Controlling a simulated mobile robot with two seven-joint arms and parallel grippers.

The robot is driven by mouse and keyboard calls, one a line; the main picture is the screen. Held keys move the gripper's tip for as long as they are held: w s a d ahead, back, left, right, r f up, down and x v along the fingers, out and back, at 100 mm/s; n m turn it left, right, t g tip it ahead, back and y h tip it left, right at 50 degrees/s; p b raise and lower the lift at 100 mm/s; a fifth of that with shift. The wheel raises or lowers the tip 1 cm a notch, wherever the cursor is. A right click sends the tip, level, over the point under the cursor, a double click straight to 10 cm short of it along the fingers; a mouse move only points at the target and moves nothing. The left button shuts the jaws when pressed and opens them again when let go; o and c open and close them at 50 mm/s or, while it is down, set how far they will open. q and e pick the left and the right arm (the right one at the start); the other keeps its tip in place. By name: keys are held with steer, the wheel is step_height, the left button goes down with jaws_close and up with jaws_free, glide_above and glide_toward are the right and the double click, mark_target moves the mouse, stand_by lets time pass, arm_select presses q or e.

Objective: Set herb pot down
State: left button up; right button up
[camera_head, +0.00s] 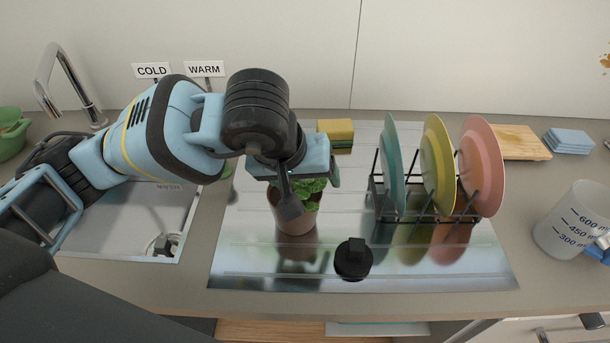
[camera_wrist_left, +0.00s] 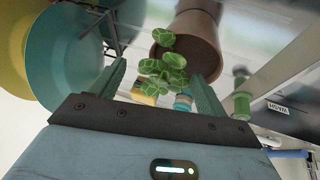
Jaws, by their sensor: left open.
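The herb pot (camera_head: 298,222) is a brown pot with green leaves. It stands upright on the shiny metal drainboard (camera_head: 250,262), with its reflection directly below it. My left gripper (camera_head: 296,190) is over the pot and hides part of the leaves and rim. In the left wrist view the pot (camera_wrist_left: 190,42) and its leaves show beyond and between the two spread fingers of the left gripper (camera_wrist_left: 162,92). Whether a finger touches the leaves or pot is hard to tell. My right gripper is not in view.
A dish rack (camera_head: 440,217) with three plates is farther right. The sink (camera_head: 150,215) is left; a measuring jug (camera_head: 575,225) stands far right. The drainboard's front left is clear.

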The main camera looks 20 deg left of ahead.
arm_select(q)
steer(key=shift+r, duration=0.3)
steer(key=v, duration=1.1)
steer(key=shift+s+r+p, duration=0.2)
steer(key=shift+r+p, duration=0.1)
steer(key=shift+p, duration=0.1)
steer(key=shift+f, duration=0.1)
